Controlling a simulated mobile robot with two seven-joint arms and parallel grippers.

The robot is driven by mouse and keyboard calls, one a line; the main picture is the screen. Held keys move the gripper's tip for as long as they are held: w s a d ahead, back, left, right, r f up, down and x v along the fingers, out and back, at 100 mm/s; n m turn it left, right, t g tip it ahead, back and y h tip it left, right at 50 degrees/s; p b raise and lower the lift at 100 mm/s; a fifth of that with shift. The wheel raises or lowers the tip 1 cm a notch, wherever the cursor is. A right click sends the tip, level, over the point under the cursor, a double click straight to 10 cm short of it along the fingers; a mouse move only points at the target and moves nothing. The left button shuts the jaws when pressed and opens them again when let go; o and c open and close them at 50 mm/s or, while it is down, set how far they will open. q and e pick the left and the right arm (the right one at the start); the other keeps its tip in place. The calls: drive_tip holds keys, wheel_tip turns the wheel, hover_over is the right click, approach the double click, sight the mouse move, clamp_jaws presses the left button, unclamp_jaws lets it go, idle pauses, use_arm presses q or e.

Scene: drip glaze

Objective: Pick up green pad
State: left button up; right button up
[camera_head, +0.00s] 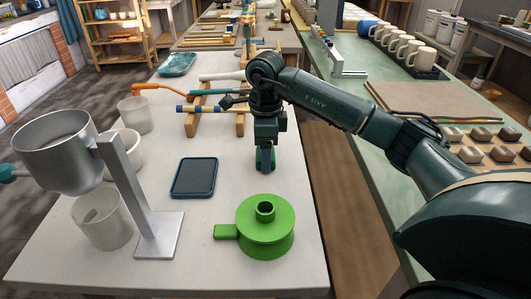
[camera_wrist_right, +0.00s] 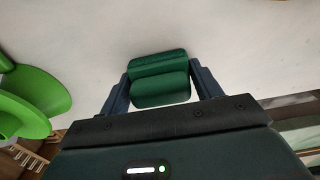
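The dark green pad (camera_wrist_right: 160,78) shows in the right wrist view as a rounded, two-ridged block between the two fingers of my right gripper (camera_wrist_right: 160,90). The fingers lie close along both of its sides. I cannot tell whether they press on it. In the head view my right gripper (camera_head: 265,165) points down at the white table (camera_head: 225,235), just behind the bright green wheel; a little dark green shows beside its finger, and the rest of the pad is hidden there. My left gripper is not in view.
The bright green wheel (camera_head: 265,238) with a side tab stands in front of my right gripper. A dark blue tray (camera_head: 195,178) lies to the left. Farther left are a metal pot on a stand (camera_head: 150,200) and white buckets (camera_head: 102,220). Wooden racks (camera_head: 215,108) stand behind.

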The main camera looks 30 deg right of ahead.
drive_tip(key=c, duration=0.5)
